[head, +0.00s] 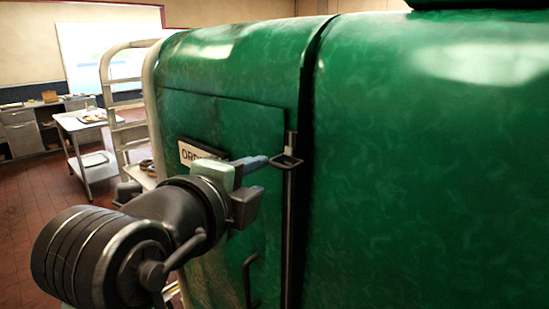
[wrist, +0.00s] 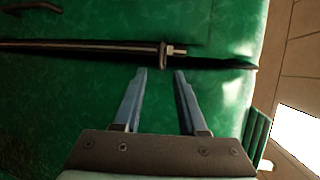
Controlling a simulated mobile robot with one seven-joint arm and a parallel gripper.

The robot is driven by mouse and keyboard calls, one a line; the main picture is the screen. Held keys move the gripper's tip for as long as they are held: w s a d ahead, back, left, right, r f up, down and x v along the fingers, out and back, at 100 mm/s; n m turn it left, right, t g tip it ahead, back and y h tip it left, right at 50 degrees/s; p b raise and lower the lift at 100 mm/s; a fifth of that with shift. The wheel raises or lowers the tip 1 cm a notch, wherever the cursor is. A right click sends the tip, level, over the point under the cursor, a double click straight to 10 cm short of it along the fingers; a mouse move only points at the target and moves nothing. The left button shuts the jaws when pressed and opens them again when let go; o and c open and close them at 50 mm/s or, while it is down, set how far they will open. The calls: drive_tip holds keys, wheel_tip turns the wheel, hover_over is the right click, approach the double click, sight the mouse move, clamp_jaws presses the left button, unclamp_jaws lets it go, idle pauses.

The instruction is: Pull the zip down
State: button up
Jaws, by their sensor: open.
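A dark metal zip (head: 287,225) runs vertically down the green cover (head: 410,170). Its slider, with a flat loop-shaped pull (head: 287,161), is at the upper end of the track and sticks out from the cover. In the wrist view, the zip (wrist: 90,47) lies crosswise, with the pull (wrist: 163,56) seen nearly edge-on. My gripper (head: 266,163) is just left of the pull in the head view. In the wrist view, my gripper (wrist: 160,73) is open, its blue fingertips on either side of the pull's line and slightly short of it. Nothing is held.
A dark seam (head: 308,90) continues above the slider. A sign reading "ORD…" (head: 200,153), partly hidden by my gripper, and a black handle (head: 250,280) are on the cover's left panel. A pale rack (head: 122,100) and a metal cart (head: 88,125) stand at left, with open floor beside them.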

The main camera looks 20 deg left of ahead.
sight(277, 165)
drive_tip(key=p+x, duration=0.3)
drive_tip(key=x, duration=0.6)
drive_tip(key=shift+w+p, duration=0.3)
drive_tip(key=shift+p, duration=0.1)
drive_tip(key=shift+w+f, duration=0.15)
drive_tip(key=shift+w, duration=0.45)
drive_tip(key=shift+c, duration=0.3)
clamp_jaws()
drive_tip(key=shift+s+a, duration=0.1)
